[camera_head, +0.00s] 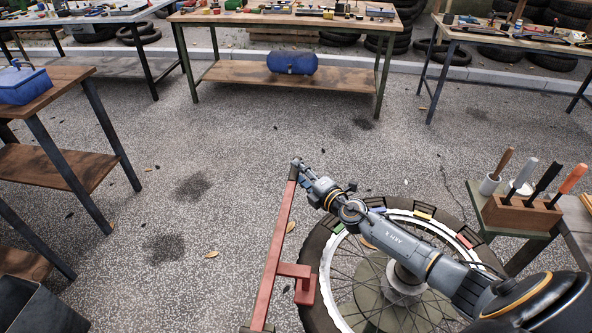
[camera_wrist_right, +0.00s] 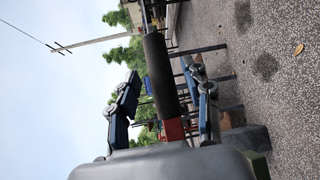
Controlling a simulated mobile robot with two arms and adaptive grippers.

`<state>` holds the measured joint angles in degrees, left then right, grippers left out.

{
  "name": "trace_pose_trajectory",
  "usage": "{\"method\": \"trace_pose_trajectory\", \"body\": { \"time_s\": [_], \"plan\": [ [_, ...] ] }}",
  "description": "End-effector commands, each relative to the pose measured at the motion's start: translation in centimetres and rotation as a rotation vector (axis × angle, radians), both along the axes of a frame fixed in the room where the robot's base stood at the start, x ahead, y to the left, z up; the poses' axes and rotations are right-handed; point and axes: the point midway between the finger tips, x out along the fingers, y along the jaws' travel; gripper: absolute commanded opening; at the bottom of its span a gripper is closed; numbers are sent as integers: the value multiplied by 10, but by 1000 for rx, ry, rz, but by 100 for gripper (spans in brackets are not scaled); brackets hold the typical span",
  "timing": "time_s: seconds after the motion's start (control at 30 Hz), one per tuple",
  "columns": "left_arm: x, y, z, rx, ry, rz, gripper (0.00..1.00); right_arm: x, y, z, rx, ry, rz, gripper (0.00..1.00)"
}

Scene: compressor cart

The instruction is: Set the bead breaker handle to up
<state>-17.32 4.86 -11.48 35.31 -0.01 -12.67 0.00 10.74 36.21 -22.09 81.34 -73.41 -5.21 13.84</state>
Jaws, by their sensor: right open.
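The bead breaker handle (camera_head: 274,240) is a long red bar with a dark grip at its far end. It stands left of the wheel in the head view, with a red bracket (camera_head: 303,283) beside its lower part. My right gripper (camera_head: 299,171) is at the grip end of the bar. In the right wrist view, the dark grip (camera_wrist_right: 158,70) lies between the two spread fingers of my right gripper (camera_wrist_right: 160,76). I cannot tell whether either finger touches it. My left gripper is not in view.
A spoked wheel with a tyre (camera_head: 318,248) lies under my right arm. A wooden tool block (camera_head: 520,213) stands on a small table at the right. Workbenches (camera_head: 285,73) line the back, and a blue toolbox (camera_head: 24,83) sits at the left. The gravel between is clear.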

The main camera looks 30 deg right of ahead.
Motion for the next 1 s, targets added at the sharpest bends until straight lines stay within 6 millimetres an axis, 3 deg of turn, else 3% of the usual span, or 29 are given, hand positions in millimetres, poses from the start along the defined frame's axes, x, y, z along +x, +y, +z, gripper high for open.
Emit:
{"method": "trace_pose_trajectory", "body": {
  "time_s": [0.2,0.53,0.8,1.0],
  "plan": [
    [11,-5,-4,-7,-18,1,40,22,3,-3,0,-1,0,49],
    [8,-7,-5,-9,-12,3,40,25,3,-4,0,1,1,49],
    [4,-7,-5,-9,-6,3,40,25,3,-4,0,0,0,0],
    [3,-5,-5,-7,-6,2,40,25,3,-3,-1,-1,0,0]
  ]
}}
